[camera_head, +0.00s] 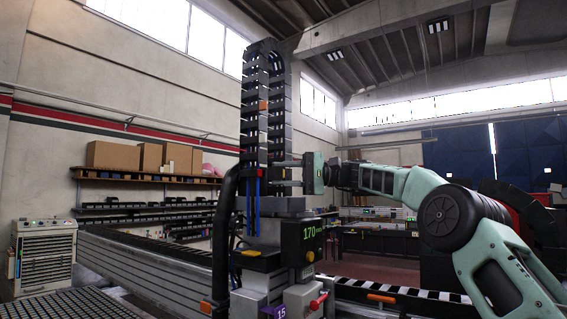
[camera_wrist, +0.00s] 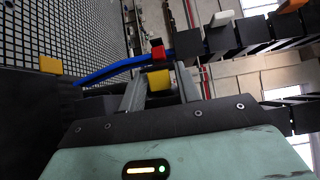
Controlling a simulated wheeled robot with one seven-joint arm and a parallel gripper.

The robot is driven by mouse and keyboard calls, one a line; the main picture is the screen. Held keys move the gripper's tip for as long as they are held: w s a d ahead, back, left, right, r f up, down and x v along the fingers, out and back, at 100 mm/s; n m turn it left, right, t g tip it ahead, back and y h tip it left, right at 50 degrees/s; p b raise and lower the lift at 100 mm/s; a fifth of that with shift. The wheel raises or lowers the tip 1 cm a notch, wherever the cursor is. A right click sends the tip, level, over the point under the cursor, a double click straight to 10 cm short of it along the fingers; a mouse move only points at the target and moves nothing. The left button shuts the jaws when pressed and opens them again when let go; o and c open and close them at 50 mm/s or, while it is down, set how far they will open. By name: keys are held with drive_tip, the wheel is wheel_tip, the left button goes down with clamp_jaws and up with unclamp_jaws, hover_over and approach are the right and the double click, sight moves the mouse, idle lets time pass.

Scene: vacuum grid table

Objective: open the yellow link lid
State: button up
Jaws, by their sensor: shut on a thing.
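A black cable chain (camera_head: 253,125) stands upright in the head view, with link lids along it. In the wrist view a yellow link lid (camera_wrist: 158,81) lies between the two grey fingers of my gripper (camera_wrist: 160,73). My gripper (camera_head: 288,172) reaches the right side of the chain in the head view and is shut on the yellow lid. A red piece (camera_wrist: 157,52) sits just beyond the yellow lid. I cannot tell whether the lid is still seated on its link.
Blue cables (camera_head: 257,187) hang in the chain's lower part. A white lid (camera_wrist: 222,18) and an orange lid (camera_wrist: 290,5) are on other links. Another yellow piece (camera_wrist: 50,65) is at the left. A perforated grid table (camera_head: 75,303) lies at lower left.

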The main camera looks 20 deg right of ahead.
idle(0.5)
drive_tip(key=o, duration=0.7)
drive_tip(key=shift+w, duration=0.1)
drive_tip(key=shift+o, duration=0.2)
